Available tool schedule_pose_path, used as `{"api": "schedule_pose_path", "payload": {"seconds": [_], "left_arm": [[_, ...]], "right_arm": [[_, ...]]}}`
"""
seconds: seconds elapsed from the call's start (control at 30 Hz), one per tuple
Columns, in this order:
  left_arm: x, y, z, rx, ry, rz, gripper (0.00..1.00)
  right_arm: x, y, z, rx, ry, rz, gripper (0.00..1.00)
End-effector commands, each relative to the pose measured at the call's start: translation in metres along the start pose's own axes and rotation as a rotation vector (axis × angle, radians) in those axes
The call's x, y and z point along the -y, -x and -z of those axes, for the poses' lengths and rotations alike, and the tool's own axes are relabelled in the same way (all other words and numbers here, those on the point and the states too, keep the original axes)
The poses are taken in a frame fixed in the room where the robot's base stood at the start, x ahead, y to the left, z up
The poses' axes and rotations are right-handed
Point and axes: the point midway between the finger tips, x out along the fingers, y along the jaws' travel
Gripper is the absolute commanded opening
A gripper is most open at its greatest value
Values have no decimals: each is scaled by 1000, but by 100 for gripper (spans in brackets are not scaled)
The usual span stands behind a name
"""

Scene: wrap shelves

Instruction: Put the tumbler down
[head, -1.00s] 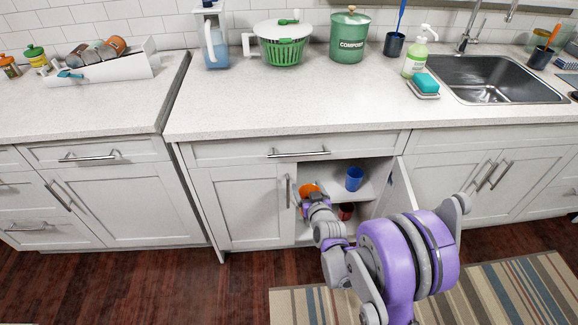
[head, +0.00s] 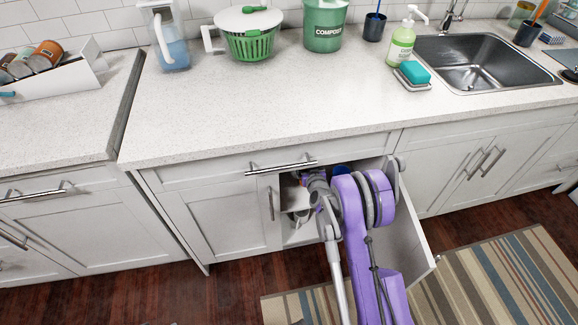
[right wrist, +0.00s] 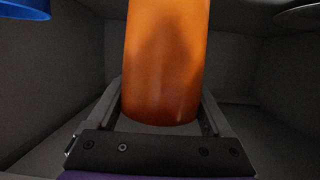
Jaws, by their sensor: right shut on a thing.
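The orange tumbler (right wrist: 165,65) fills the middle of the right wrist view. My right gripper (right wrist: 162,92) is shut on it, with one finger on each side. The tumbler is inside the open cabinet, with grey walls around it. I cannot tell whether its base touches a shelf. In the head view my right arm reaches into the cabinet (head: 292,232) and hides the tumbler and the fingertips. My left gripper is not in view.
A blue cup (right wrist: 25,8) stands left of the tumbler; its edge shows in the head view (head: 341,169). The open cabinet door (head: 412,250) is close to the right of my arm. A drawer handle (head: 283,168) sticks out above the opening.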

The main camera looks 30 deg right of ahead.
Motion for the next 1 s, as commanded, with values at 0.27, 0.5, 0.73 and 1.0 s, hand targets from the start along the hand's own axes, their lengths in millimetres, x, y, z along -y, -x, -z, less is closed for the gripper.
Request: {"api": "schedule_pose_path", "payload": {"seconds": [0.27,0.5,0.73,1.0], "left_arm": [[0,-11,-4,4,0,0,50],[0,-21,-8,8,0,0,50],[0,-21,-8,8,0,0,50],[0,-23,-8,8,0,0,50]], "right_arm": [[0,-11,-35,0,0,0,29],[1,-20,-64,0,0,0,29],[1,-21,-68,0,0,0,29],[1,-22,-72,0,0,0,95]]}}
